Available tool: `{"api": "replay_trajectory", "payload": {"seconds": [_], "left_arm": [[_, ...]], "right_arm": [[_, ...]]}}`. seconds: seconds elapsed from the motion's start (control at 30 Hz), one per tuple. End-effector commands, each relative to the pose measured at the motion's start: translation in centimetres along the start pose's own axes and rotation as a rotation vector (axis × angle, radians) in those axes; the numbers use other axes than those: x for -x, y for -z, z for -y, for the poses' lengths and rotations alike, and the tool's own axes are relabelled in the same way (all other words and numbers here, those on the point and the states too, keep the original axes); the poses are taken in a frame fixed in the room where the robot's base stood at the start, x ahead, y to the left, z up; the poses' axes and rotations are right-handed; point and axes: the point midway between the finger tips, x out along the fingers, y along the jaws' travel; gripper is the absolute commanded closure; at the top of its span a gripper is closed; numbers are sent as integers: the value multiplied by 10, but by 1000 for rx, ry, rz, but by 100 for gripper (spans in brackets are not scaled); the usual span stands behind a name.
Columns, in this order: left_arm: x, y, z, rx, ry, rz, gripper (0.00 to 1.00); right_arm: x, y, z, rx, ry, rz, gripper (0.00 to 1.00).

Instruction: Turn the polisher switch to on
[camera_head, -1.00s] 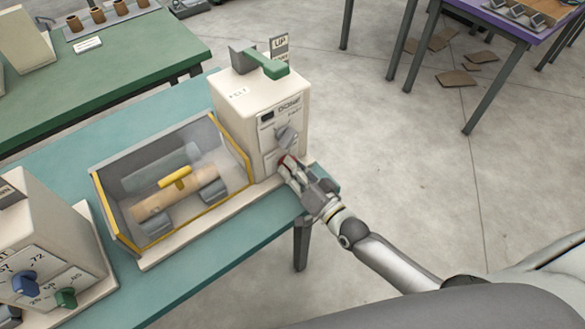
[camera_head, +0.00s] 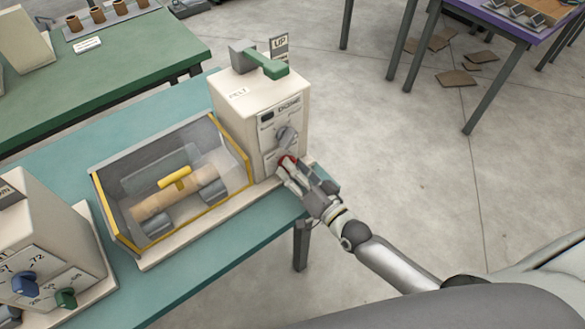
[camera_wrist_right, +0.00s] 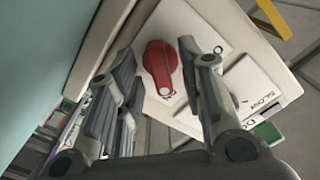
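The polisher switch is a red knob (camera_head: 288,161) low on the front of the cream control box (camera_head: 237,135). The wrist view shows the knob (camera_wrist_right: 161,68) on a pale plate with partly covered lettering. My right gripper (camera_head: 288,174) is at the box front, close to the knob. In the wrist view my right gripper (camera_wrist_right: 166,65) is open. One finger is on each side of the knob, with a gap showing on both sides. I cannot tell how deep the fingertips reach. My left gripper is not in view.
A grey knob (camera_head: 286,137) sits just above the red one. A green-handled lever (camera_head: 266,66) tops the box. A yellow-edged clear enclosure (camera_head: 225,203) stands left of it on the teal table (camera_head: 200,270).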

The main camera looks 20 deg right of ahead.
Motion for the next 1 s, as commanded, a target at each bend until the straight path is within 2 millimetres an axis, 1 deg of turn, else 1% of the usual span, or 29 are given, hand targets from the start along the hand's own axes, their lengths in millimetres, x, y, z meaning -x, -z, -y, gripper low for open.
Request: {"api": "replay_trajectory", "payload": {"seconds": [0.17,0.4,0.5,0.6,0.7,1.0], "left_arm": [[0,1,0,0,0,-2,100],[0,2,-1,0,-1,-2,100],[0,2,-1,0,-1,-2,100],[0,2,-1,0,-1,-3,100],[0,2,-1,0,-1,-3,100],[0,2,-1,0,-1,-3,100]], "right_arm": [[31,-1,-1,1,-2,4,64],[79,-1,-1,0,-2,4,64],[94,0,-1,0,-1,2,64],[105,0,-1,0,-1,1,64],[111,0,0,-1,-1,1,64],[113,0,0,-1,0,0,64]]}}
